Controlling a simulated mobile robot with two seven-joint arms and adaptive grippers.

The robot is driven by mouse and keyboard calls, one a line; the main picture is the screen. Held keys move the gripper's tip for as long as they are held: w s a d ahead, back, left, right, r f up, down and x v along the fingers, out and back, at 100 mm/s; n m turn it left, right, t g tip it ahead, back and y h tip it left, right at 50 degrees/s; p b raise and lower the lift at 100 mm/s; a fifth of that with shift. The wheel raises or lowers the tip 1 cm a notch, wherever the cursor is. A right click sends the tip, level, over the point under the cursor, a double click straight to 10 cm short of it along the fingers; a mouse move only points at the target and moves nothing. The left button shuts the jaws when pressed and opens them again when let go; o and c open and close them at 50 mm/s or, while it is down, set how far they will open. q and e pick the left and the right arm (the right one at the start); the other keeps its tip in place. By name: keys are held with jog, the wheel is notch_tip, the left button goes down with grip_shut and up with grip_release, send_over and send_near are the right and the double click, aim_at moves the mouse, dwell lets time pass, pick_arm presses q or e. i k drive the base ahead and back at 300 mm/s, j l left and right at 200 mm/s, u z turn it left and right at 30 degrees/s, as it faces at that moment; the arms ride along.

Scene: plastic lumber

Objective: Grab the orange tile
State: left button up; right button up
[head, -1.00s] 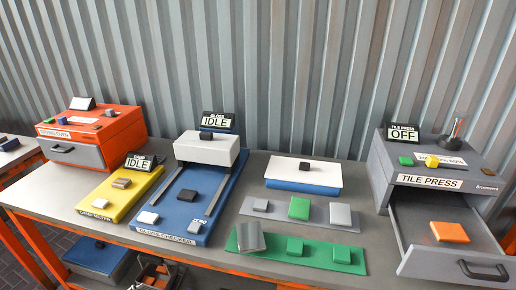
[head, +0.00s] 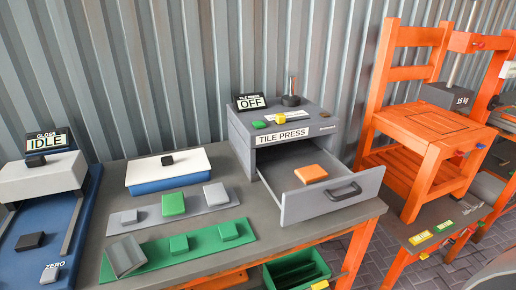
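The orange tile (head: 311,173) lies flat in the pulled-out drawer (head: 325,203) of the grey tile press (head: 283,126), right of the middle in the head view. The drawer has a dark handle on its front panel. The press display (head: 251,102) reads OFF.
Green and grey tiles lie on a grey strip (head: 127,226) and a green strip (head: 158,253) left of the drawer. A white-topped blue box (head: 168,172) stands behind them. An orange chair-like stand (head: 418,130) is to the right. A green crate (head: 297,270) sits below the table.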

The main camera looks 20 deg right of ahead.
aim_at(307, 175)
jog(key=k+l, duration=0.1)
jog(key=l, duration=0.85)
jog(key=k+l, duration=0.15)
jog(key=l, duration=0.35)
